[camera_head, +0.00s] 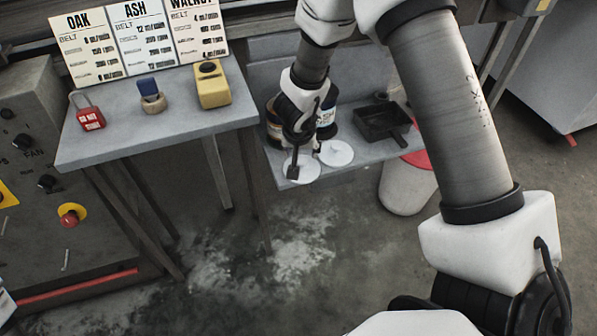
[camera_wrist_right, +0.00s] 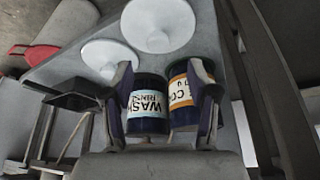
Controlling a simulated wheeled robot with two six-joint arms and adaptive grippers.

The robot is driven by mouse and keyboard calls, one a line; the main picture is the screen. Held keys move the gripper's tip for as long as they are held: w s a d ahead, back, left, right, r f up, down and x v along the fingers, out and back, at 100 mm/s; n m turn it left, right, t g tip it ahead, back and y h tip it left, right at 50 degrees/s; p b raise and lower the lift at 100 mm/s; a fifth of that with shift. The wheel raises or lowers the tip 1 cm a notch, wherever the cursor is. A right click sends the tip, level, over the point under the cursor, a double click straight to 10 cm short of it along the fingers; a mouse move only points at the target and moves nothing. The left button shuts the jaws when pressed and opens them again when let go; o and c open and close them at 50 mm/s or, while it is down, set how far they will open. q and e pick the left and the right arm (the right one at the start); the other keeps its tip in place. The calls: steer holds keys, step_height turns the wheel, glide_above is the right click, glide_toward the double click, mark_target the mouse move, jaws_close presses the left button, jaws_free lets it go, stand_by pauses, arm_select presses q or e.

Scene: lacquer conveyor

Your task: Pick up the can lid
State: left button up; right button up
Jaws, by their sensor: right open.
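Two round white lids lie flat on the grey lower shelf, a left lid (camera_head: 302,174) and a right lid (camera_head: 337,153). The left lid shows at the top of the right wrist view (camera_wrist_right: 158,25), with the other lid (camera_wrist_right: 105,57) beside it. My right gripper (camera_head: 292,168) points down over the left lid and partly hides it. In the wrist view its fingers are apart, and no lid is between them. Two dark cans stand behind the gripper: one labelled WASH (camera_wrist_right: 148,105) and one with an orange-edged label (camera_wrist_right: 183,92). My left gripper is out of view.
A black tray (camera_head: 383,122) sits on the shelf to the right. A white bucket with a red rim (camera_head: 405,190) stands beside the shelf.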

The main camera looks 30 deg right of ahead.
mark_target(302, 161)
steer(key=b+x, duration=0.1)
steer(key=x, duration=0.1)
steer(key=b+x, duration=0.1)
steer(key=x, duration=0.1)
steer(key=b+x, duration=0.2)
steer(key=shift+s+f, duration=0.2)
steer(key=shift+f, duration=0.35)
steer(key=shift+r, duration=0.1)
steer(key=c, duration=1.1)
